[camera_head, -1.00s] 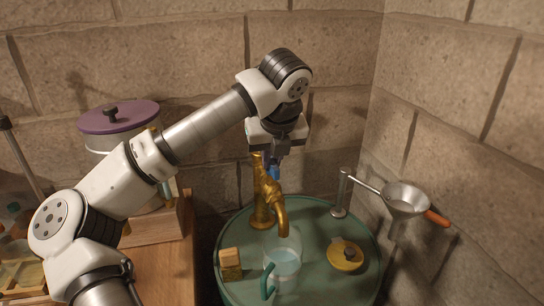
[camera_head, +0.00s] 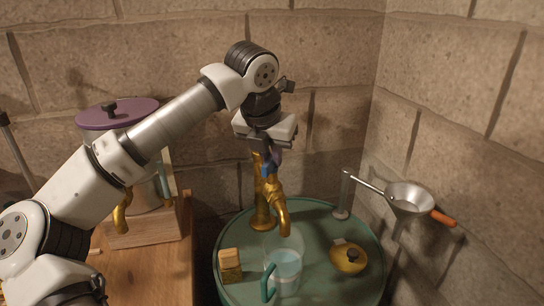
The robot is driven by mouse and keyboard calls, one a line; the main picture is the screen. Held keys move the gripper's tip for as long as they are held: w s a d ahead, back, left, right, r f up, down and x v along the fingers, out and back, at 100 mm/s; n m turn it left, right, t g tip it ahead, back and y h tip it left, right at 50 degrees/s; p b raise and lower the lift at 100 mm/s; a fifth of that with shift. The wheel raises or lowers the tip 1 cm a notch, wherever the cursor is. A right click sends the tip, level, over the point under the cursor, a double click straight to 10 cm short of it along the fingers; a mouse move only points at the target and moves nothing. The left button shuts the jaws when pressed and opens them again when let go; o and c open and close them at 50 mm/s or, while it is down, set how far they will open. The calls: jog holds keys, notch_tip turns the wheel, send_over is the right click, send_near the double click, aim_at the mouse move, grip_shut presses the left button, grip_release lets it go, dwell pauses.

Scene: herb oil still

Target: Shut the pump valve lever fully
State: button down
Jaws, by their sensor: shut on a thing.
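The brass pump (camera_head: 262,213) stands on the round green table, its spout curving down to the right. Its valve lever (camera_head: 268,168), of which a small blue part shows, is at the top of the pump, mostly hidden behind my gripper. My gripper (camera_head: 270,158) points down over the pump top and is shut on the lever. How far the lever is turned cannot be told. A clear glass jug (camera_head: 284,262) with a green handle stands under the spout with pale liquid in it.
A purple-lidded still (camera_head: 118,114) stands on the wooden counter (camera_head: 165,270) at left. Stone walls close in behind and right.

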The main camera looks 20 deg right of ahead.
jog(key=m, duration=0.2)
jog(key=m+g+h+p, duration=0.1)
jog(key=m, duration=0.2)
jog(key=shift+w+a+r+g+h, duration=0.1)
jog(key=shift+w+r+g+h, duration=0.1)
jog(key=shift+g+h, duration=0.1)
jog(key=m+g+p, duration=0.1)
jog(key=m, duration=0.2)
jog(key=m+g+p, duration=0.1)
jog(key=m, duration=0.1)
jog(key=shift+w+f+m+p, duration=0.1)
jog(key=shift+m+p, duration=0.3)
jog(key=c, duration=1.5)
grip_release()
jog(key=shift+o, duration=0.2)
jog(key=v, duration=1.3)
jog(key=shift+a+r+b, duration=0.3)
jog(key=shift+w, duration=0.1)
